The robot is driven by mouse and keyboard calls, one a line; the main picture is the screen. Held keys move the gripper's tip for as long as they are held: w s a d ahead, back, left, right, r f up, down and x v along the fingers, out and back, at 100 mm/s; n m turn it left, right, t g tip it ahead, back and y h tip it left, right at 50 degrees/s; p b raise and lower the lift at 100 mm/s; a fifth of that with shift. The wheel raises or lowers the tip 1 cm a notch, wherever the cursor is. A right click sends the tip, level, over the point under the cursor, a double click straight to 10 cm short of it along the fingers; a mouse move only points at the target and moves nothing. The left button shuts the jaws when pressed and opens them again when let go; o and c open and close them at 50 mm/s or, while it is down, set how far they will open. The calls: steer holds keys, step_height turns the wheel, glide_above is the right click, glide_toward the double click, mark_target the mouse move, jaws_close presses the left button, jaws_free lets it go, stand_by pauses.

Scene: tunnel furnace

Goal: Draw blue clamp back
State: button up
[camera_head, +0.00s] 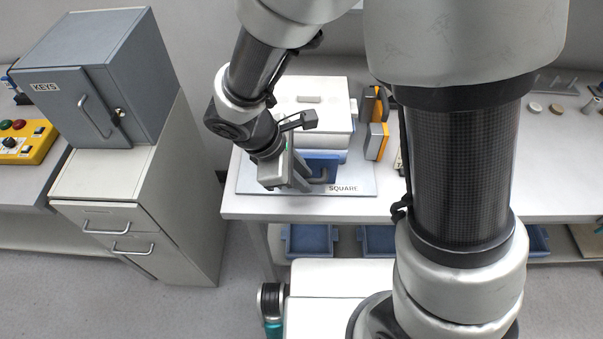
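The blue clamp (324,160) is on the front of a white box-like furnace (310,105) on the bench. A grey bar handle (321,180) shows low on its front. My gripper (297,183) is at the clamp's left front, with its fingers pointing down beside the handle. The gripper hides the left part of the clamp. I cannot tell whether the fingers touch or grip the handle, or how far apart they are.
The furnace stands on a grey plate (245,182) marked SQUARE. Yellow and grey blocks (376,140) stand close to its right. A grey KEYS cabinet (75,105) is at left. Blue bins (310,240) sit under the bench (470,190). My upper arm hides part of the bench.

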steer(key=p+v, duration=0.2)
steer(key=v, duration=1.5)
steer(key=shift+r, duration=0.2)
steer(key=s+d+r+m+t+y+p, duration=0.1)
steer(key=d+r+m+y+p, duration=0.1)
steer(key=d+r+m, duration=0.5)
steer(key=s+d+r+m+t+y+p, duration=0.2)
steer(key=d+r+m+p, duration=0.1)
steer(key=d+r+m, duration=0.4)
steer(key=d+m, duration=0.3)
steer(key=d, duration=0.4)
steer(key=shift+s+d+m+t+y, duration=0.15)
steer(key=shift+s+m+t+y, duration=0.15)
steer(key=shift+m, duration=0.1)
